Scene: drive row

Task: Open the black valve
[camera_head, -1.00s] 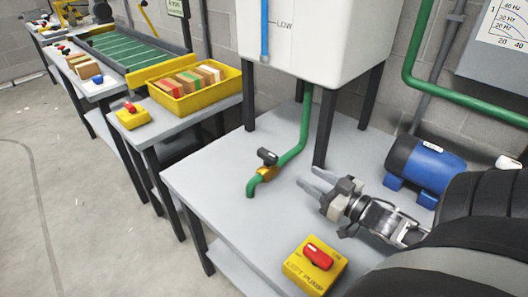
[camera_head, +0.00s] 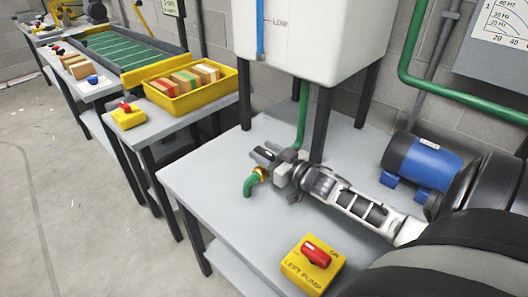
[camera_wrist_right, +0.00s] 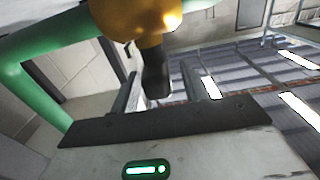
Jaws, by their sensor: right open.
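The black valve handle (camera_head: 264,154) sits on a yellow-brass valve body (camera_head: 261,173) in the green pipe, above its curved outlet (camera_head: 250,186). My right gripper (camera_head: 266,152) is at the handle, its jaws open with a finger on either side. In the right wrist view the black handle (camera_wrist_right: 156,76) hangs from the brass body (camera_wrist_right: 140,18) into the gap between the open fingers (camera_wrist_right: 155,90). Whether a finger touches it I cannot tell. The gripper hides part of the valve and pipe in the head view. My left gripper is not in view.
The white tank (camera_head: 310,45) stands on dark legs above the grey table (camera_head: 225,215). A yellow box with a red switch (camera_head: 312,265), marked LEFT PUMP, is at the front. A blue motor (camera_head: 425,165) is at right. The table's front left is clear.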

